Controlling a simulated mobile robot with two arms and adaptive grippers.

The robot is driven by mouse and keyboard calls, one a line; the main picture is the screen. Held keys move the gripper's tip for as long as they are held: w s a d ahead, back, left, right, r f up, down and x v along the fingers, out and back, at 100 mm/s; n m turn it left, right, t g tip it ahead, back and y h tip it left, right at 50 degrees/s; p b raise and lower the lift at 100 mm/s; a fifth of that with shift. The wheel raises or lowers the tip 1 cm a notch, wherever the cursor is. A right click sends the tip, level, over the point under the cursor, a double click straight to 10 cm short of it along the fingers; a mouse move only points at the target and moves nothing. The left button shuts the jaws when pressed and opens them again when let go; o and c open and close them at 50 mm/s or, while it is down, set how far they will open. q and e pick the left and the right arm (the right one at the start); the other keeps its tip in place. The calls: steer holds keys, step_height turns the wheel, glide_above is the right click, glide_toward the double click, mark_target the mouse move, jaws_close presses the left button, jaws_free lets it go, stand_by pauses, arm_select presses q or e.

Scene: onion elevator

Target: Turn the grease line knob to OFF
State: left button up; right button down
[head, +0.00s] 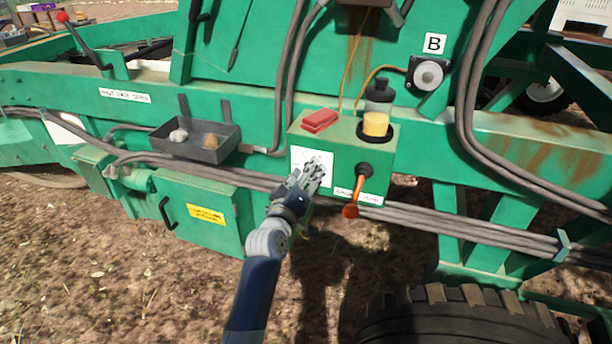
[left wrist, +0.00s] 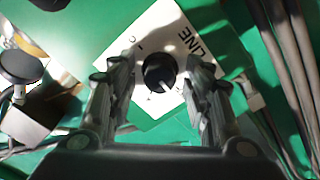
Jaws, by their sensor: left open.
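The grease line knob (left wrist: 159,72) is round and black, on a white label plate (left wrist: 135,35) fixed to a green surface. Part of the word "LINE" is readable on the plate; the other markings are partly covered or too small to read. A pale mark shows at the knob's lower edge in the left wrist view. My left gripper (head: 315,172) is in front of the plate (head: 299,156) in the head view and hides the knob there. In the left wrist view its open fingers stand on either side of the knob, with visible gaps. My right gripper is not in view.
An orange-handled lever (head: 357,190) sits just right of my gripper on the green box. A red block (head: 320,120) and a yellow-filled cup (head: 376,126) are on top. A dark tray (head: 222,153) is to the left. Grey hoses (head: 430,218) run below.

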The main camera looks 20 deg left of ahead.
arm_select(q)
steer(key=shift+s, duration=0.15)
steer(key=s, duration=1.1)
steer(key=shift+s+a, duration=0.2)
steer(key=shift+s, duration=0.15)
